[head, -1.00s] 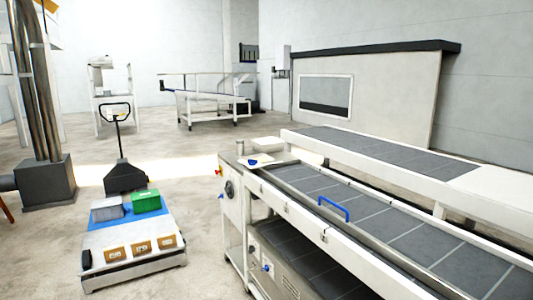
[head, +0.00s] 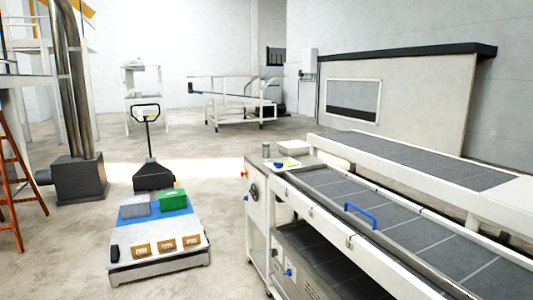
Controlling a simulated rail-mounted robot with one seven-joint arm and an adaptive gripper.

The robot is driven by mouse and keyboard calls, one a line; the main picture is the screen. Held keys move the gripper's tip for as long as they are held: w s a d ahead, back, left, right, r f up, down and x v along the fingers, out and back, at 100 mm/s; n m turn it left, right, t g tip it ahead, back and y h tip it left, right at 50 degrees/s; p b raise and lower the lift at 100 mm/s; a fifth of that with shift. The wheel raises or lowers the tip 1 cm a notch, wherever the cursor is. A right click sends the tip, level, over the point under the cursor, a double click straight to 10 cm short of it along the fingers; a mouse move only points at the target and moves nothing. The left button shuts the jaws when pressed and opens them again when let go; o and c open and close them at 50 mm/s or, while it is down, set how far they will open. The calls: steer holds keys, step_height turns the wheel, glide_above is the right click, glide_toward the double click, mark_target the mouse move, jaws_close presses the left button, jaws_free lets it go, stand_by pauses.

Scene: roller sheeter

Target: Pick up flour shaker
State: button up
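A small grey metal cylinder (head: 266,150), which may be the flour shaker, stands upright on the near left end of the roller sheeter (head: 258,200). It is too small for me to make out its top. A white tray or sheet with a blue and a yellow item (head: 287,162) lies just right of it. My gripper is not in view.
A pallet truck (head: 153,175) stands behind a low platform (head: 160,262) with grey and green crates and several small boxes. Orange ladder (head: 14,180) and grey column base (head: 80,180) are at left. Floor between platform and sheeter is clear.

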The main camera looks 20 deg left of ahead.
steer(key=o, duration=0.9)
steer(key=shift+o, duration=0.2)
